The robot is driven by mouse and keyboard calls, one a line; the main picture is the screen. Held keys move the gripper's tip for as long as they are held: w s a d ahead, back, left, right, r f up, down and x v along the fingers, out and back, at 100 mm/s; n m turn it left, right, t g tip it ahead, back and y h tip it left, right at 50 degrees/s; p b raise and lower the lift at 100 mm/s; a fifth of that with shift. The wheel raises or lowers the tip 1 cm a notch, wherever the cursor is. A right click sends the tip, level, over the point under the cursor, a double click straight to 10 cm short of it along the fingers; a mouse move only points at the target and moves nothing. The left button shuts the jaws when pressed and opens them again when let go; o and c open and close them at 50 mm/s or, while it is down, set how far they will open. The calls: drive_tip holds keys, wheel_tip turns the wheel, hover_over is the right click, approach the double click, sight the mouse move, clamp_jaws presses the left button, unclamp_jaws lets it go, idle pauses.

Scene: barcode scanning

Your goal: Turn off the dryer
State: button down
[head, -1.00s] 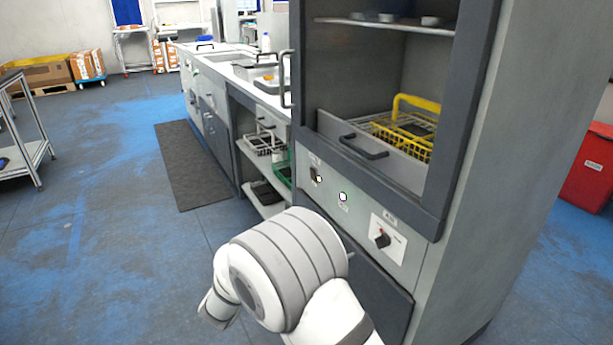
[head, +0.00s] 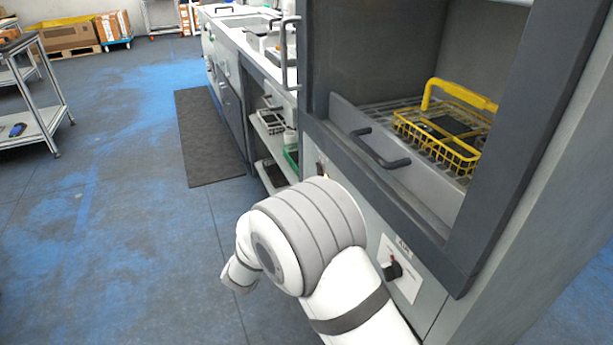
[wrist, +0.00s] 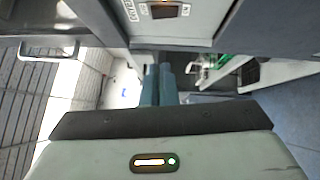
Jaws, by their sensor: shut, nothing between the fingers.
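The dryer, a tall grey cabinet (head: 365,222) with a dark front frame, fills the right of the head view. On its panel is a dark knob (head: 392,268) on a white plate. A switch (head: 320,170) at the panel's left is mostly hidden by my arm. The wrist view shows a dark rocker switch (wrist: 164,10) on a labelled plate at the top edge. My gripper (wrist: 160,68) is shut and empty, below that switch in the picture and apart from it. In the head view my arm hides the gripper.
A yellow basket (head: 440,140) sits inside the dryer behind a drawer front with a dark handle (head: 380,150). A counter (head: 240,40) with shelves below runs left of it. A metal cart (head: 35,125) stands far left.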

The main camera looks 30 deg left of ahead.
drive_tip(key=b, duration=0.1)
approach(319, 171)
drive_tip(key=w+a, duration=0.4)
drive_tip(key=a, duration=0.1)
drive_tip(key=w+d, duration=0.1)
drive_tip(key=w+d+r, duration=0.1)
drive_tip(key=w+d, duration=0.1)
drive_tip(key=shift+b, duration=0.4)
drive_tip(key=shift+a, duration=0.1)
